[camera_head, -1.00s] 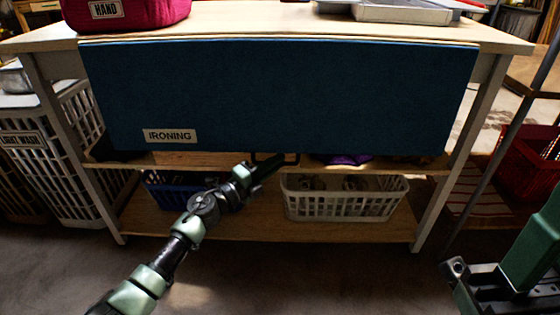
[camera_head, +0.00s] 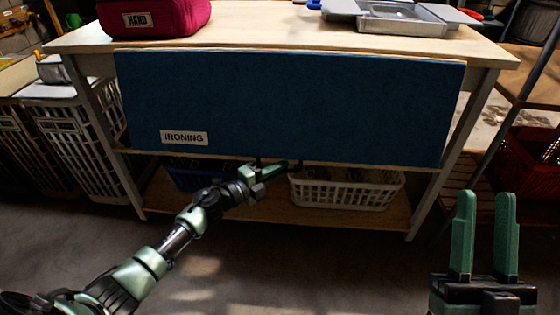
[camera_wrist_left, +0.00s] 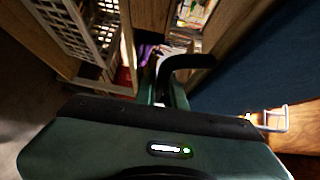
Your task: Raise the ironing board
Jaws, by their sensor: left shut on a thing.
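The blue ironing board (camera_head: 290,105) hangs folded down against the front of the wooden table, with an "IRONING" label at its lower left. A dark handle (camera_head: 298,165) shows at its lower edge, and it also shows as a black bar in the left wrist view (camera_wrist_left: 190,62). My left gripper (camera_head: 280,170) is at the board's lower edge, shut on the handle; its fingertips are partly hidden. My right gripper (camera_head: 485,235) is at the lower right, upright, with its two green fingers apart and empty, away from the board.
A red bin (camera_head: 165,18) labelled "HAND" and a grey tray (camera_head: 400,22) stand on the tabletop (camera_head: 270,30). A white basket (camera_head: 345,192) sits on the lower shelf. White laundry hampers (camera_head: 80,140) stand at left, a red basket (camera_head: 525,160) at right. The floor in front is clear.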

